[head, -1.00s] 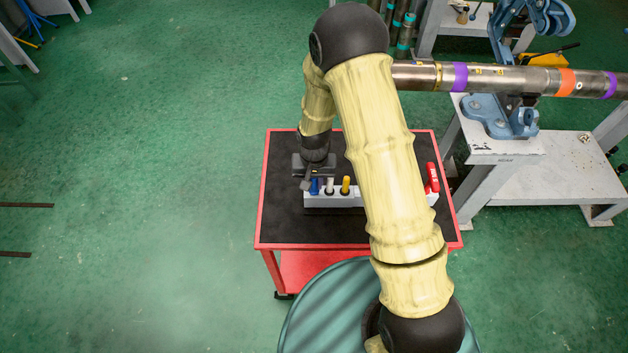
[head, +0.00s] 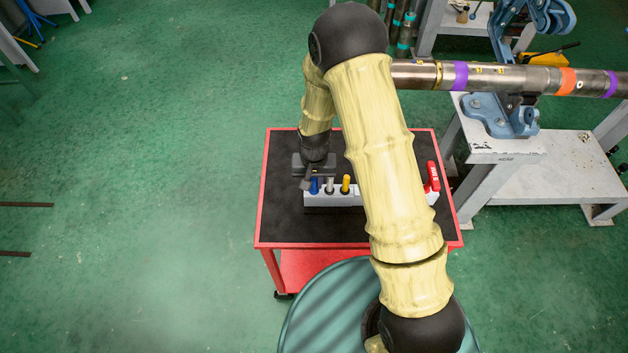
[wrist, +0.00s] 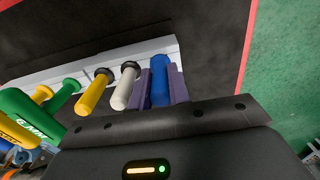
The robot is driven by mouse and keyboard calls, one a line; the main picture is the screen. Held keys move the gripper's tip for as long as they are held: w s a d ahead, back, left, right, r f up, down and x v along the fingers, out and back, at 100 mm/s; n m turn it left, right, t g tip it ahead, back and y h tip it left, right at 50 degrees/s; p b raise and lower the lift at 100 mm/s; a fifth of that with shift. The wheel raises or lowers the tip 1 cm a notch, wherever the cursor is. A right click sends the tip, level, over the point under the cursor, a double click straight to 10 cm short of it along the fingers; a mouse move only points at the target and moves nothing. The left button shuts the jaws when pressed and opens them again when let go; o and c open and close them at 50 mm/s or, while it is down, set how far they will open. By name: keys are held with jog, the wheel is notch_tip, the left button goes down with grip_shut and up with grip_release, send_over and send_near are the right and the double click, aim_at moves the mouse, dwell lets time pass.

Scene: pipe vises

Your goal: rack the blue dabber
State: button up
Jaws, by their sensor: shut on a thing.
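The blue dabber (wrist: 160,88) stands between the two purple-grey fingers of my gripper (wrist: 161,84) in the wrist view, and the gripper is shut on it. In the head view the blue dabber (head: 314,186) is at the left end of the white rack (head: 345,199). My gripper (head: 309,180) is over that end of the rack. The rack (wrist: 70,68) also shows in the wrist view. The dabber's lower end is hidden, so I cannot tell how deep it sits in its hole.
A white dabber (wrist: 125,87) and a yellow dabber (wrist: 95,92) stand beside the blue one in the rack. A green one (wrist: 62,95) is further along. A red tool (head: 433,177) is at the rack's right end. The red-edged cart (head: 285,225) has free black top around the rack.

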jog(key=shift+s+f, duration=0.1)
jog(key=o, duration=0.9)
notch_tip(320, 180, up, 17)
jog(key=b, duration=0.2)
jog(key=shift+r+b, duration=0.2)
jog(key=shift+b, duration=0.1)
dwell(0.4)
jog(key=s+d+t, duration=0.1)
jog(key=s+d, duration=0.3)
jog(key=s+d+r, duration=0.1)
jog(key=s+d, duration=0.3)
jog(key=d, duration=0.1)
jog(key=s+d+r+t, duration=0.1)
jog(key=s+d, duration=0.3)
jog(key=shift+d+t, duration=0.3)
